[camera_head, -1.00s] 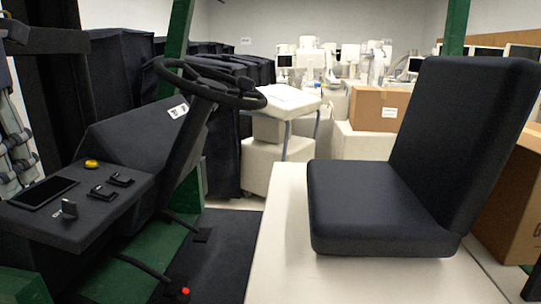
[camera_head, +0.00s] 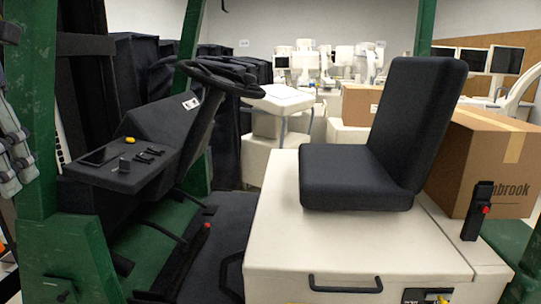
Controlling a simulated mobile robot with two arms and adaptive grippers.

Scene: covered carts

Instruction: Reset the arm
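What looks like my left gripper (camera_head: 14,160) hangs at the left edge of the head view, its grey fingers pointing down and partly cut off by the frame. Its opening cannot be judged, and I see nothing held in it. It is in front of a green post (camera_head: 30,110), apart from the cart's controls. My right arm and gripper are not in view.
A cart with a black seat (camera_head: 365,180), white base (camera_head: 290,250), steering wheel (camera_head: 222,78) and control panel (camera_head: 125,165) fills the middle. A cardboard box (camera_head: 480,160) stands right of the seat. Dark covered carts (camera_head: 135,75) and white equipment stand behind. Green posts rise at the sides.

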